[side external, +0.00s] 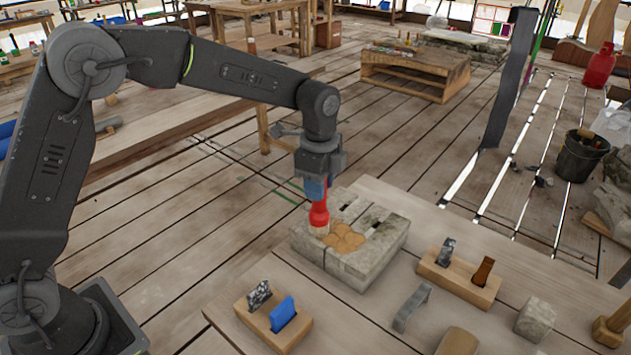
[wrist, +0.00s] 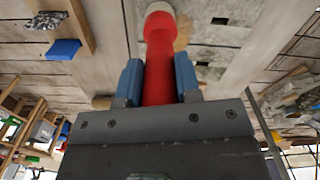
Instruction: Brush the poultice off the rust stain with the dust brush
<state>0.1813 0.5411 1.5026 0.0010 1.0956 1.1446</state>
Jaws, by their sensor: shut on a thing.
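My gripper (side external: 317,190) is shut on the red dust brush (side external: 319,214), which points down with its pale bristle end low. The brush is over the left part of a pale stone block (side external: 362,267) on the bench. Tan, rounded poultice patches (side external: 345,238) lie on the block's top, just right of the brush tip. I cannot tell whether the bristles touch the block. In the wrist view, the brush (wrist: 158,72) sits between the blue finger pads of my gripper (wrist: 158,82). Some tan poultice (wrist: 183,35) shows beside its pale end. No rust stain can be made out.
A wooden rack (side external: 277,330) with a blue and a speckled piece stands in front of the block. Another rack (side external: 455,283) stands to its right. A grey bracket-like piece (side external: 411,307), a stone cube (side external: 535,318) and a wooden tool (side external: 612,328) lie nearby on the bench.

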